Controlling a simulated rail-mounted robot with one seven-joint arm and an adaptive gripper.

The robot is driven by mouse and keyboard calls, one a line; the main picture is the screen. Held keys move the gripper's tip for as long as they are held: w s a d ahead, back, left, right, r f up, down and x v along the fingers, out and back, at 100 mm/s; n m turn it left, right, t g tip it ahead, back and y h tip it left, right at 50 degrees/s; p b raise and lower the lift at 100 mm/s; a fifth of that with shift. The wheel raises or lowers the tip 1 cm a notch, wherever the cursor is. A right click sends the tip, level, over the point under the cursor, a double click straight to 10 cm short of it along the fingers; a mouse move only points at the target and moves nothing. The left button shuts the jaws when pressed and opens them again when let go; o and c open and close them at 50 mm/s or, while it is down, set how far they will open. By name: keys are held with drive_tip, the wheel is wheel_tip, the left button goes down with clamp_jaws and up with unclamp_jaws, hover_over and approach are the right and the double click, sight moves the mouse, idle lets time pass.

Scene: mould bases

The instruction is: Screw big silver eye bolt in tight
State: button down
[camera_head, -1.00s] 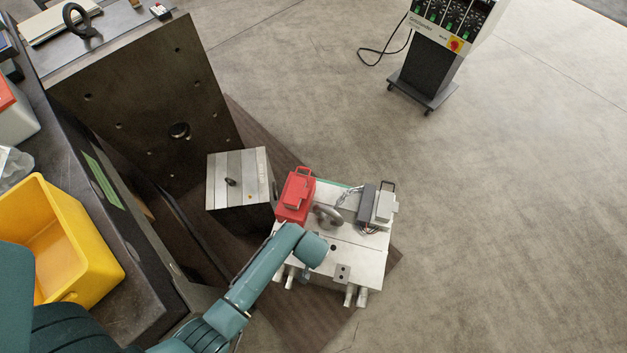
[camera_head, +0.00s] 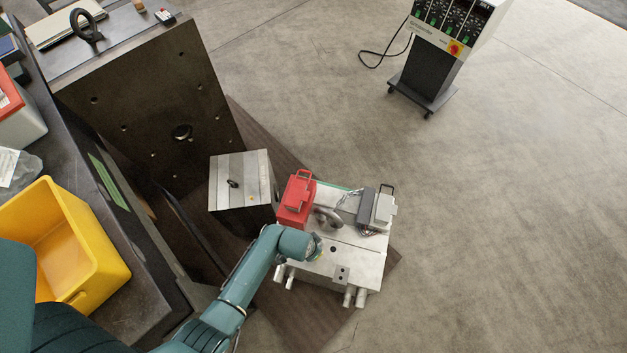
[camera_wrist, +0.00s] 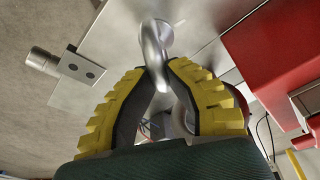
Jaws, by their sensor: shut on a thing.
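The big silver eye bolt (camera_head: 327,217) stands on the top face of the pale metal mould base (camera_head: 348,255), beside the red box. In the wrist view, its ring (camera_wrist: 152,40) rises between the yellow-and-black fingers of my gripper (camera_wrist: 157,72). The fingers close on the ring from both sides. My gripper (camera_head: 315,246) is partly hidden behind my wrist in the head view. The bolt's thread and seat are hidden, so I cannot tell how deep it sits.
A red box (camera_head: 297,198) and a grey connector block (camera_head: 378,207) with cables sit on the mould base. A smaller steel block (camera_head: 240,180) and a tall dark plate (camera_head: 150,110) stand left. A yellow bin (camera_head: 70,250) is on the bench.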

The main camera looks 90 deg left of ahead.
drive_tip(key=shift+s+d+f, duration=0.1)
drive_tip(key=shift+d+f, duration=0.05)
drive_tip(key=shift+f, duration=0.05)
drive_tip(key=m+h, duration=0.1)
drive_tip(key=m, duration=0.5)
drive_tip(key=shift+f+t, duration=0.1)
drive_tip(key=shift+t, duration=0.2)
drive_tip(key=m+h, duration=0.1)
drive_tip(key=m, duration=0.2)
drive_tip(key=shift+b, duration=0.35)
drive_tip(key=m, duration=0.2)
drive_tip(key=shift+m+h+b, duration=0.3)
drive_tip(key=shift+h, duration=0.1)
drive_tip(key=m+h, duration=0.1)
drive_tip(key=m, duration=0.4)
drive_tip(key=shift+a+g+b, duration=0.2)
drive_tip(key=shift+g+b, duration=0.2)
drive_tip(key=shift+m, duration=0.7)
